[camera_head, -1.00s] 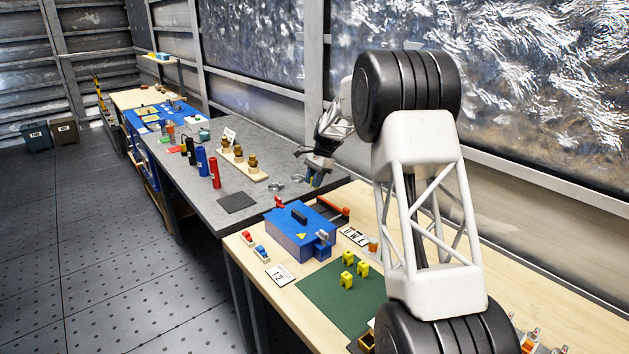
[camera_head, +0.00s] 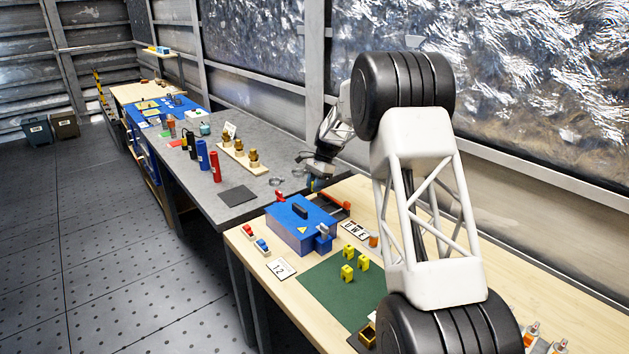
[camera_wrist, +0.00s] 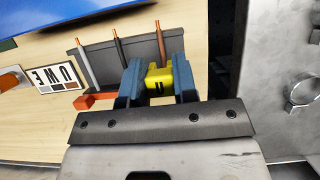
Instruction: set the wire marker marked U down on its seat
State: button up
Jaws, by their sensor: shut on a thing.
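My gripper (camera_wrist: 158,85) is shut on the yellow wire marker (camera_wrist: 158,78), whose dark U faces the wrist camera. The marker sits between the two blue fingers. Beyond it in the wrist view is a grey block (camera_wrist: 95,62) with three thin wires with copper-coloured tips. The marker lines up with the lower end of the right-hand wire (camera_wrist: 160,42); I cannot tell whether they touch. The fingers hide part of the block. In the head view my gripper (camera_head: 318,182) is behind the blue box (camera_head: 300,228), and the held marker is hard to make out.
A lettered card (camera_wrist: 58,78) lies left of the block, near an orange-red bar (camera_wrist: 95,101). Three other yellow markers (camera_head: 347,273) stand on the green mat (camera_head: 335,302). A grey table (camera_head: 190,160) with a metal ring (camera_wrist: 303,92) adjoins to the right in the wrist view.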

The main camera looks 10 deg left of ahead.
jog(key=shift+f, duration=0.7)
jog(key=shift+f, duration=1.5)
dwell(2.2)
jog(key=o, duration=1)
jog(key=shift+c, duration=0.2)
jog(key=shift+r, duration=0.1)
jog(key=shift+v, duration=3.8)
